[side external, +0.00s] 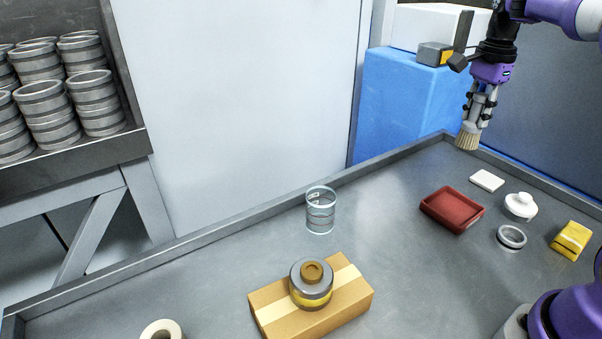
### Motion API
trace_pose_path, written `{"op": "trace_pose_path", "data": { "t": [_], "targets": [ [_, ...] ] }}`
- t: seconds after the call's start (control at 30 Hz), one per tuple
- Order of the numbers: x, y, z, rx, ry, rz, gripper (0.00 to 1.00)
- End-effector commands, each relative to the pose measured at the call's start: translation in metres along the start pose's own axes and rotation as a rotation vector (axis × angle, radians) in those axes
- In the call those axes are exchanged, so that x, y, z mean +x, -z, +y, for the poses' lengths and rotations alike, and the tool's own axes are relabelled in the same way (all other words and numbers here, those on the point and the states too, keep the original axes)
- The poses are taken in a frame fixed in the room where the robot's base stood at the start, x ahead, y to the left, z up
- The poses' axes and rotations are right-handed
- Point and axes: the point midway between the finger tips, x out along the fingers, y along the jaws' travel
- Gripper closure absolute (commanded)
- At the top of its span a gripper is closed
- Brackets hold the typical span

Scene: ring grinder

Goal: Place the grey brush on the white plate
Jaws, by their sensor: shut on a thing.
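The brush (467,140) has pale bristles pointing down and a grey upper part. My gripper (479,108) at the upper right is shut on its grey upper part, which the fingers partly hide. The brush hangs near the far corner of the table, tilted slightly. The white plate (487,180) is a small flat rectangle lying on the table, below and slightly right of the brush in the picture. The two are apart, and the plate's top is bare. The exact height of the brush above the table cannot be told.
A glass (320,210) and a cardboard box (268,308) bearing a metal-and-yellow cylinder (311,284) stand further left. The table has a raised rim (250,222).

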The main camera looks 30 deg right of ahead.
Motion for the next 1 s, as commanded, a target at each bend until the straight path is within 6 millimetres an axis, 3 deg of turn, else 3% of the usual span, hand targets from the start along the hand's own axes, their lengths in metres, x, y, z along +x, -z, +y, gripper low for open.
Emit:
{"op": "trace_pose_path", "data": {
  "t": [0.3,0.43,0.6,0.83,1.0],
  "targets": [
    [0.046,0.076,0.011,0.01,-0.003,-0.002,1.0],
    [0.06,0.099,0.014,0.006,-0.002,-0.001,1.0],
    [0.069,0.11,0.015,0.002,-0.001,-0.001,1.0],
    [0.102,0.109,0.016,0.001,-0.003,-0.001,1.0],
    [0.107,0.109,0.015,0.001,-0.001,0.001,1.0]
  ]
}}
